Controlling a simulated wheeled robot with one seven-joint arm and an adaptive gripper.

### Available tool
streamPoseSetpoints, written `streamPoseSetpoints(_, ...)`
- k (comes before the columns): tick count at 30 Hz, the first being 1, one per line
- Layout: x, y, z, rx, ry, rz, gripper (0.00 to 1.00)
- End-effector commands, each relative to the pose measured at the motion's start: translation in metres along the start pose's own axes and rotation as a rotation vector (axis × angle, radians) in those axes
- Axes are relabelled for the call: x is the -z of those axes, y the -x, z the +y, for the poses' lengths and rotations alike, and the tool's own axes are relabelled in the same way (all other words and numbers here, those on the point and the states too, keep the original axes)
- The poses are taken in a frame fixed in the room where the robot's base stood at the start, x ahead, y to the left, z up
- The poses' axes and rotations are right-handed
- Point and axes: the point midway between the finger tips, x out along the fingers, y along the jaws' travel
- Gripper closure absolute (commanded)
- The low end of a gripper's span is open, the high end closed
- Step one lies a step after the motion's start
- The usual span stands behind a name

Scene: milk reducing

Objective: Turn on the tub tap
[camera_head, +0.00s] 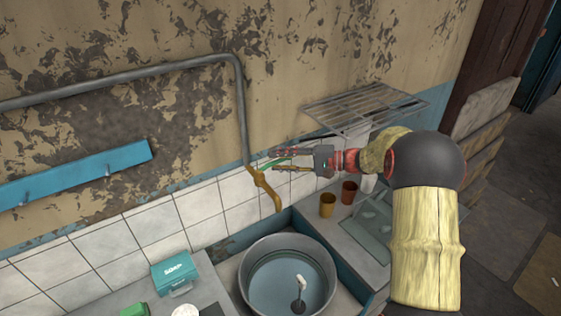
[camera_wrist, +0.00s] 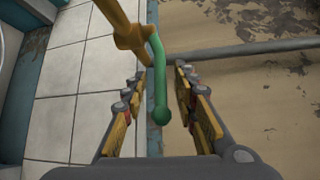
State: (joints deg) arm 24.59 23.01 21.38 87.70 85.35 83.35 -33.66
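The tub tap is a brass spout and body (camera_head: 263,186) on the tiled wall, fed by a grey pipe, above the round metal tub (camera_head: 247,268). Its green lever handle (camera_head: 277,162) sticks out to the right of the body. In the wrist view the brass body (camera_wrist: 128,38) is at the top and the green handle (camera_wrist: 158,75) points down between my fingers. My gripper (camera_head: 272,161) reaches in from the right; it also shows in the wrist view (camera_wrist: 156,80). Its fingers are apart, one on each side of the handle, with visible gaps.
A wire rack (camera_head: 365,106) is on the wall above my arm. An orange cup (camera_head: 327,205) and a red-brown cup (camera_head: 349,192) stand on the counter below. A teal soap box (camera_head: 175,274) sits left of the tub. The tiled wall is close behind the tap.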

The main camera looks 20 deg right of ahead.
Motion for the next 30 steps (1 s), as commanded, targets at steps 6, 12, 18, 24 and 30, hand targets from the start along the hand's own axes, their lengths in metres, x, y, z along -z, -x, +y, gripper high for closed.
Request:
streamPoseSetpoints(6,0.0,0.0004,-0.0001,0.0,0.0,0.0,0.78)
streamPoseSetpoints(12,0.0,0.0005,-0.0001,-0.001,0.0,0.0,0.9)
streamPoseSetpoints(18,0.0,0.0005,0.0007,-0.001,-0.001,0.0,1.0)
streamPoseSetpoints(24,-0.0001,0.0005,0.0015,-0.002,-0.003,0.0,1.0)
streamPoseSetpoints(30,-0.0002,0.0005,0.0021,-0.002,-0.004,0.0,1.0)
